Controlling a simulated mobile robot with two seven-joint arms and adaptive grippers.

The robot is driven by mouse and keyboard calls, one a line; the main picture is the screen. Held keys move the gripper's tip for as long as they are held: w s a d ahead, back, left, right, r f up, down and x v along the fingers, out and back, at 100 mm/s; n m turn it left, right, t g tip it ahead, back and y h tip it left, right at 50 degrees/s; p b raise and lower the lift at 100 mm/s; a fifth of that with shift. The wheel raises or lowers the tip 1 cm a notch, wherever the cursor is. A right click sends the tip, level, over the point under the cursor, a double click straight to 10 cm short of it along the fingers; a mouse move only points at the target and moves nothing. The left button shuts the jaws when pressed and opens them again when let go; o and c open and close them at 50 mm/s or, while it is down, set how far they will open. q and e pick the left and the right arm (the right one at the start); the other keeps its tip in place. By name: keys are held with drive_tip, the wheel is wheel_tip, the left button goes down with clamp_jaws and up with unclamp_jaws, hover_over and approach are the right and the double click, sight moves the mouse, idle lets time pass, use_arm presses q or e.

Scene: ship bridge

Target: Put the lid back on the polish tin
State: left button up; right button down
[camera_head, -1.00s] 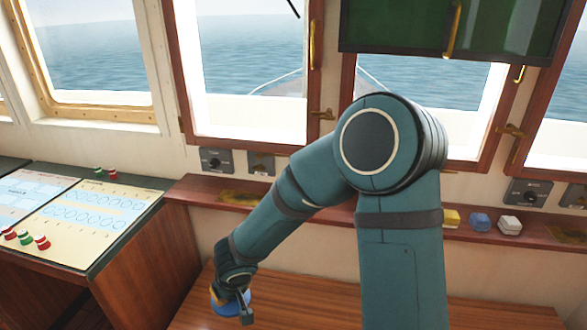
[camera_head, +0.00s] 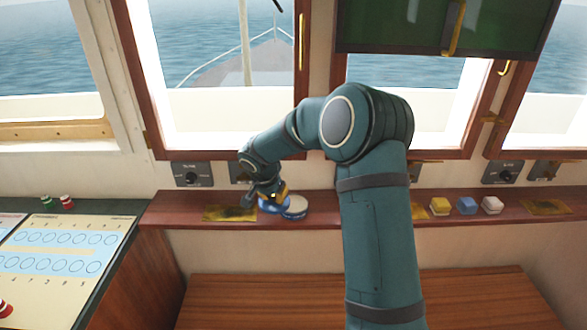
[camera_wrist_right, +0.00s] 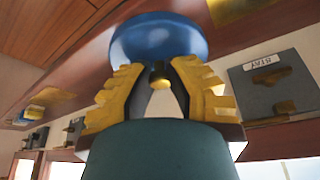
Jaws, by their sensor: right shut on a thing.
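The blue round lid (camera_head: 268,208) is over the wooden ledge under the window. In the right wrist view the lid (camera_wrist_right: 158,38) is a blue disc with a small brass knob (camera_wrist_right: 159,76). My right gripper (camera_head: 275,196) is shut on that knob, its yellow fingers (camera_wrist_right: 160,88) on either side. The polish tin (camera_head: 295,207), round and blue with a pale top, stands on the ledge just right of the lid. The lid hides part of the tin's left side; I cannot tell whether they touch. My left gripper is out of view.
The ledge (camera_head: 330,205) also bears a brass-coloured plate (camera_head: 229,213) left of the lid, and yellow (camera_head: 440,206), blue (camera_head: 466,205) and white (camera_head: 492,204) blocks to the right. A console (camera_head: 60,250) stands at left. A wooden bench surface (camera_head: 265,300) below looks clear.

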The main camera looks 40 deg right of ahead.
drive_tip(key=shift+s+d+m+g, duration=0.15)
drive_tip(key=shift+d+m+g, duration=0.25)
drive_tip(key=shift+d+m, duration=1.05)
drive_tip(key=shift+s+d+m+g, duration=0.1)
drive_tip(key=shift+d+m+g, duration=0.45)
drive_tip(key=shift+d, duration=1.55)
drive_tip(key=shift+f+b, duration=1.3)
drive_tip(key=shift+f, duration=0.15)
drive_tip(key=shift+b, duration=0.65)
drive_tip(key=shift+f+b, duration=0.15)
drive_tip(key=shift+b, duration=0.55)
